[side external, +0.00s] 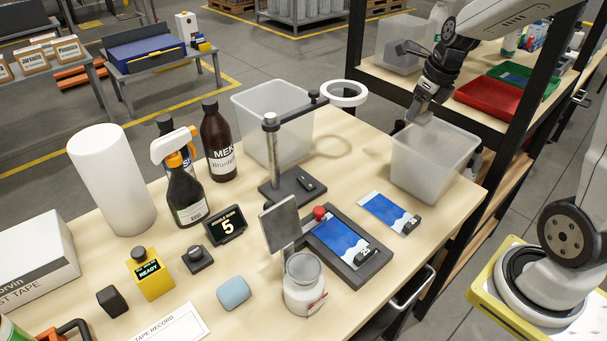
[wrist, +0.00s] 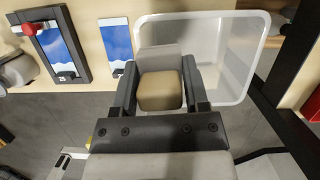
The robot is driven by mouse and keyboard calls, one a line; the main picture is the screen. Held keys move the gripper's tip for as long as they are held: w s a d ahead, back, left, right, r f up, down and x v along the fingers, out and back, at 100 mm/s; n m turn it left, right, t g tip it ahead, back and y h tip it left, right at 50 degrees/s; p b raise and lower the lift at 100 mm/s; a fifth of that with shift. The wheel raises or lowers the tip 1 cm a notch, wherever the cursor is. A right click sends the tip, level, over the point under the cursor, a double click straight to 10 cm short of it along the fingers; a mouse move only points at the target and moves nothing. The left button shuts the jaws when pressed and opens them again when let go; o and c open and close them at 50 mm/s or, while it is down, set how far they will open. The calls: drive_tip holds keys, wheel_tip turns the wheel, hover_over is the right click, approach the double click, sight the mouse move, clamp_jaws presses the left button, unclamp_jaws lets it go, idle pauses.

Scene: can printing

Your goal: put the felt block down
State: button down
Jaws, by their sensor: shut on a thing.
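My gripper (side external: 427,103) is shut on the felt block (wrist: 160,90), which shows a tan face and a pale grey part between the two dark fingers in the wrist view. In the side view only a small pale part of the block shows below the fingers. My gripper hangs over the back part of the right translucent bin (side external: 432,165), around its rim height. In the wrist view the bin (wrist: 258,55) lies behind and to the right of the block. I cannot tell whether the block touches the bin.
Blue-and-white printed panels lie nearby, one in a dark frame (side external: 375,268) with a red knob and one loose (side external: 383,209). A post with a ring (side external: 272,150) and another translucent bin (side external: 255,105) stand left. A shelf with red (side external: 490,97) and green trays is behind.

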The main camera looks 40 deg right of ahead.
sight(431, 161)
drive_tip(key=shift+s+d+r+m, duration=0.1)
drive_tip(key=shift+s+d+m, duration=0.05)
drive_tip(key=shift+d, duration=0.35)
drive_tip(key=shift+s+d+m, duration=0.1)
drive_tip(key=shift+d+m, duration=0.05)
drive_tip(key=shift+d, duration=0.3)
wheel_tip(431, 161, down, 14)
drive_tip(key=shift+f, duration=0.1)
drive_tip(key=shift+f, duration=1.9)
drive_tip(key=shift+f, duration=0.1)
drive_tip(key=shift+c, duration=1.8)
unclamp_jaws()
drive_tip(key=v, duration=1.2)
